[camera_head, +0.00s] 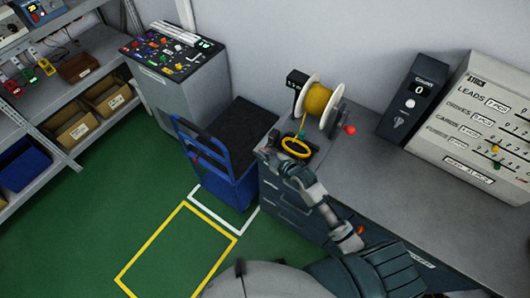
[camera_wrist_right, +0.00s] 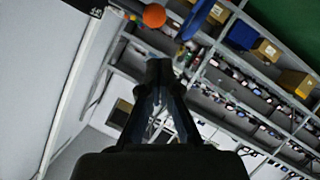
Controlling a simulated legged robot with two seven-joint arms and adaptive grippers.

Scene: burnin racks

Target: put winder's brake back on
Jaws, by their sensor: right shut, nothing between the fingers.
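The winder stands on the grey bench, with a white-flanged spool (camera_head: 318,101) of yellow wire and a black box (camera_head: 297,82) with a small display at its left. A red knob (camera_head: 349,130) sticks out at the spool's right. A yellow ring (camera_head: 296,147) of wire lies in front of the spool, and a small green part shows above it. I cannot tell which part is the brake. My right gripper (camera_head: 262,152) is at the bench's left end, left of the yellow ring. In the right wrist view its fingers (camera_wrist_right: 160,70) are closed together and empty. An orange ball (camera_wrist_right: 154,15) shows beyond them. My left gripper is out of view.
A black counter box (camera_head: 411,101) reading 0 and a sloped stock panel (camera_head: 485,125) stand on the right of the bench. A blue cart (camera_head: 243,185) adjoins the bench's left end. Bare bench top lies right of the winder. Shelves with bins stand at far left.

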